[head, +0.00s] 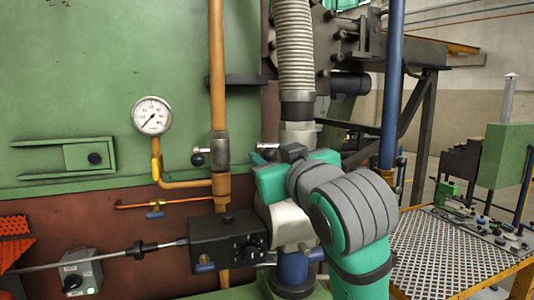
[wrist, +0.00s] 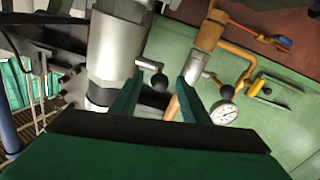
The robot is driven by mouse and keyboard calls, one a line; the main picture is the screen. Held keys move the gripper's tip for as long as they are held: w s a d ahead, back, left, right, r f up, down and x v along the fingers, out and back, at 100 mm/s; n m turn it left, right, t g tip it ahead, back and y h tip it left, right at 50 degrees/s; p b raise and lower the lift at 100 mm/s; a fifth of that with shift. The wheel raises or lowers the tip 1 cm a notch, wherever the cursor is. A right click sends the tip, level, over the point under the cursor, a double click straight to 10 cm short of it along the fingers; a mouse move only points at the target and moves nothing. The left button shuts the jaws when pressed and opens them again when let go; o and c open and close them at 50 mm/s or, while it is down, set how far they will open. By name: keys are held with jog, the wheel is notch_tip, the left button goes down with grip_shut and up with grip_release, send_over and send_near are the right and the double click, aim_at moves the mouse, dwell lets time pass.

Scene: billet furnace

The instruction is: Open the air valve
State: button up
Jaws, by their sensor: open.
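A large grey valve body on the thick pipe, which I take to be the air valve (head: 298,134), sits below the ribbed hose, partly hidden by my arm. In the wrist view the same grey body (wrist: 112,45) has a short silver lever (wrist: 148,64) ending in a black ball knob (wrist: 160,82). My gripper (wrist: 164,86) is open, with the knob showing between its two green fingers. I see no clear contact, and the depth between fingers and knob is hard to tell.
A second, smaller valve (head: 219,149) with a black-knobbed lever is on the orange pipe to the left; it appears close to my right finger (wrist: 197,64). A pressure gauge (head: 152,115), small blue-handled valve (head: 155,212) and black box (head: 228,240) are nearby.

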jog(key=shift+x, duration=1.9)
jog(key=shift+s, duration=0.1)
jog(key=shift+c, duration=0.7)
grip_shut()
jog(key=shift+d, duration=0.1)
jog(key=shift+f, duration=0.1)
